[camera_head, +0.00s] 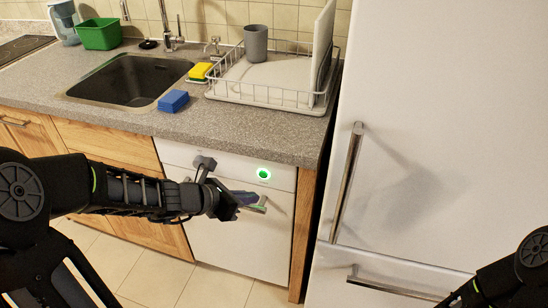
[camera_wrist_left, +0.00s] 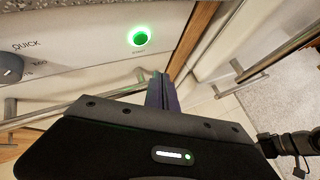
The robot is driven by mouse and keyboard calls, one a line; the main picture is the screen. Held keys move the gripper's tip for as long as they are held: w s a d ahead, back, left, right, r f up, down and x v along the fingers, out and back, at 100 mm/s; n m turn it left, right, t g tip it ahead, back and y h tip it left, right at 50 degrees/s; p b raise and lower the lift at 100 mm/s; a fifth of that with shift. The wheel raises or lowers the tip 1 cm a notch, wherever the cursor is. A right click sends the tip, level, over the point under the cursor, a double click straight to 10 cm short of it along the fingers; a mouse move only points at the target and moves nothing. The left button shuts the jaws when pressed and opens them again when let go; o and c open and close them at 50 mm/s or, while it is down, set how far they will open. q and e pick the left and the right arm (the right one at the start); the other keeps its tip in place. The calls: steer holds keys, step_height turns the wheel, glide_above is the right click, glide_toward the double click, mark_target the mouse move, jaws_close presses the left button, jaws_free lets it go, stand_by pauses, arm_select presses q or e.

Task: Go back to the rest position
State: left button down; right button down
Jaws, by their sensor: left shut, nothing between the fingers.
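My left gripper (camera_head: 248,198) is shut and empty. It is in front of the white dishwasher (camera_head: 225,245), near the top of its front, and hides part of the dishwasher handle. In the left wrist view its closed fingers (camera_wrist_left: 159,92) point toward the panel, below and right of the green-lit button (camera_wrist_left: 138,38). I cannot tell whether they touch the handle. My right arm shows at the lower right edge of the head view, but its gripper is not in view.
The counter (camera_head: 240,130) above holds a sink (camera_head: 130,80), a blue sponge (camera_head: 173,101), a yellow sponge (camera_head: 201,71) and a dish rack (camera_head: 262,95) with a grey cup (camera_head: 256,43). A white fridge (camera_head: 440,120) with protruding handles (camera_head: 346,180) stands at right. Floor (camera_head: 150,275) shows below.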

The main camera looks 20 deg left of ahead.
arm_select(q)
steer(key=s+f+m+g+y+p, duration=0.2)
steer(key=s+f+m+g+y, duration=0.45)
steer(key=f+m, duration=0.85)
steer(key=s+d+f+m+g+h+p, duration=0.1)
steer(key=s+d+f+m+h, duration=0.1)
steer(key=s+d+f+m, duration=0.2)
steer(key=s+d+f+m+g+h+p, duration=0.1)
steer(key=s+d+f+m+h+p, duration=0.1)
steer(key=s+d+m, duration=0.7)
steer(key=s+d+f+h, duration=0.1)
steer(key=s+d+f, duration=0.1)
steer(key=s+d, duration=0.1)
steer(key=shift+s+d+f+p, duration=0.3)
steer(key=shift+d+f, duration=0.1)
steer(key=shift+d, duration=0.25)
